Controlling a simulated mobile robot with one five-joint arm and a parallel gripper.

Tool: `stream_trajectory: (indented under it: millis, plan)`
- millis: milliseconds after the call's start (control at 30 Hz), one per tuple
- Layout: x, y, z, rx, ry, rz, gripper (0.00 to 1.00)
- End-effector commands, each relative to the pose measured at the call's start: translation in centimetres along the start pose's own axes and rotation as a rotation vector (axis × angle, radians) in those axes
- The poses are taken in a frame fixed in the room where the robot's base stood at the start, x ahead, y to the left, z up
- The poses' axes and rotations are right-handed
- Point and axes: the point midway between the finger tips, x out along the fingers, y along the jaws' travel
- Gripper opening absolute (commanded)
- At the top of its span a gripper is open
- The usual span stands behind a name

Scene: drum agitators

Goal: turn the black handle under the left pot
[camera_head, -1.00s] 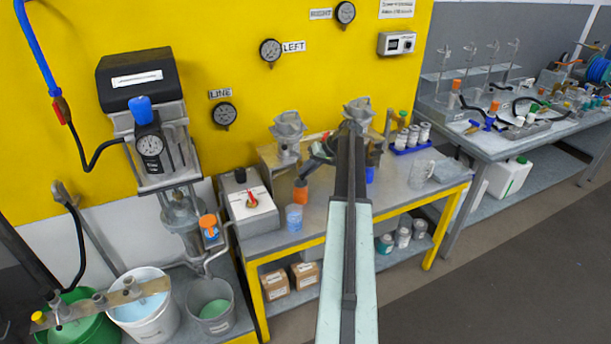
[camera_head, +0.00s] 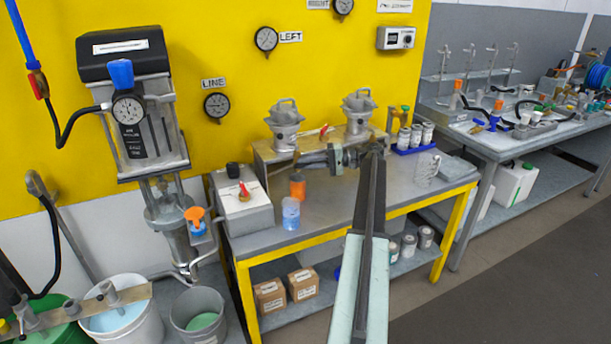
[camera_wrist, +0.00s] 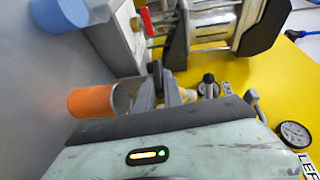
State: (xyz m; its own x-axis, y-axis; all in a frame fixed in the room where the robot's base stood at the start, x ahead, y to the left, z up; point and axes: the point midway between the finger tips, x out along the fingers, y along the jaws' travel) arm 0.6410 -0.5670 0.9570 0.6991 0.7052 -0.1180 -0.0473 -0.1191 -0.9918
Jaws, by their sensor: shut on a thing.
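The left pot (camera_head: 284,125) is a grey lidded vessel on the raised metal shelf against the yellow wall. My gripper (camera_head: 299,161) reaches leftward just below it, at the front of the shelf. In the wrist view, my dark fingers (camera_wrist: 162,86) are close together, shut on the black handle, which they largely hide; its angle cannot be told. An orange cylinder (camera_head: 298,187) stands on the bench below my gripper. It also shows beside the fingers in the wrist view (camera_wrist: 92,103).
The right pot (camera_head: 358,113) stands to the right. A grey box with a red switch (camera_head: 242,203) and a blue cup (camera_head: 291,213) are left of and in front of the gripper. A clear jug (camera_head: 426,170) stands right. Some bench front is clear.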

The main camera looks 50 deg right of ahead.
Motion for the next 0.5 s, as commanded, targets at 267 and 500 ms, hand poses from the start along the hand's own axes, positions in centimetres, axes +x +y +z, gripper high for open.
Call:
stream_trajectory:
  millis: [267, 500]
  plan:
    - [0.27, 0.55, 0.04, 0.042, -0.002, -0.101, 0.0]
    - [0.2, 0.28, 0.03, 0.055, -0.003, -0.132, 0.0]
